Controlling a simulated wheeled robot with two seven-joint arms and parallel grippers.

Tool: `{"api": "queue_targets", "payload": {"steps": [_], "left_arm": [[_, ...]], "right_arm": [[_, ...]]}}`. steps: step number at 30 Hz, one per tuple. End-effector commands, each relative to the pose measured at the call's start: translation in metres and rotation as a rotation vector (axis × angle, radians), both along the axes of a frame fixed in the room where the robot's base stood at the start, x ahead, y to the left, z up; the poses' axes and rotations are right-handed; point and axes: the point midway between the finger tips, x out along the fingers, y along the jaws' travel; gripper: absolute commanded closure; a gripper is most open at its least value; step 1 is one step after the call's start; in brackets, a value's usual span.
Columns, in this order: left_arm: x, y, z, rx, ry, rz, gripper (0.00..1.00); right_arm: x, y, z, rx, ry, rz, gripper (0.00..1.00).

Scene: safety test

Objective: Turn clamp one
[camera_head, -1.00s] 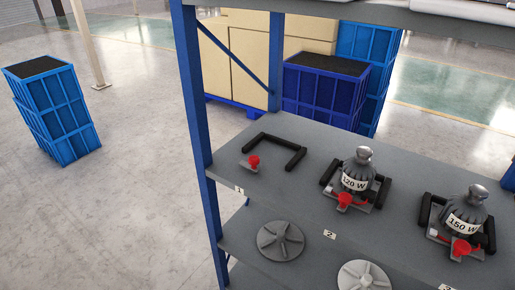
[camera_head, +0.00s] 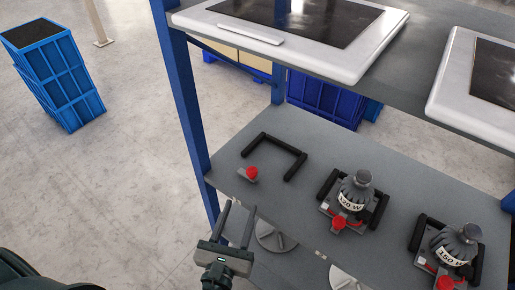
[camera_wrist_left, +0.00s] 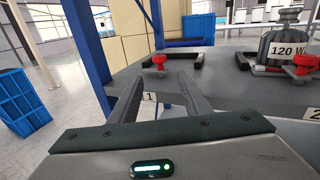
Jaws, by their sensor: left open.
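Clamp one (camera_head: 248,176) is a small grey piece with a red knob at the front left of the grey shelf, inside an empty black U-shaped bracket (camera_head: 262,140). The clamp also shows in the left wrist view (camera_wrist_left: 159,63), beyond the fingers and near the label 1 (camera_wrist_left: 149,96). My left gripper (camera_head: 239,208) is open and empty, in front of the shelf edge and short of the clamp. In the left wrist view its fingers (camera_wrist_left: 160,78) point toward the clamp, apart from it. My right gripper is not in view.
A 120 W weight (camera_head: 357,190) and a 150 W weight (camera_head: 455,245) sit in brackets with red-knobbed clamps to the right. A blue post (camera_head: 178,90) stands left of the shelf. An upper shelf with white-framed panels (camera_head: 350,65) hangs above. Grey discs (camera_head: 275,238) lie below.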

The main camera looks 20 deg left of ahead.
Motion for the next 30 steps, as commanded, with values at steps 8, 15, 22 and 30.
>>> {"api": "queue_targets", "payload": {"steps": [8,15,22,30], "left_arm": [[-0.002,0.000,0.009,0.028,-0.018,0.001,0.57],[0.001,0.000,0.009,0.027,-0.017,0.001,0.57],[0.019,0.001,0.010,0.028,-0.018,0.000,0.57],[0.062,0.003,0.012,0.027,-0.018,0.001,0.57]], "right_arm": [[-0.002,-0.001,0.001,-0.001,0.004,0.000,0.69],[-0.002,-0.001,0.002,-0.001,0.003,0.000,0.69],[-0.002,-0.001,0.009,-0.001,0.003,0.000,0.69],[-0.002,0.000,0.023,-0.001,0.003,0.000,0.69]]}}
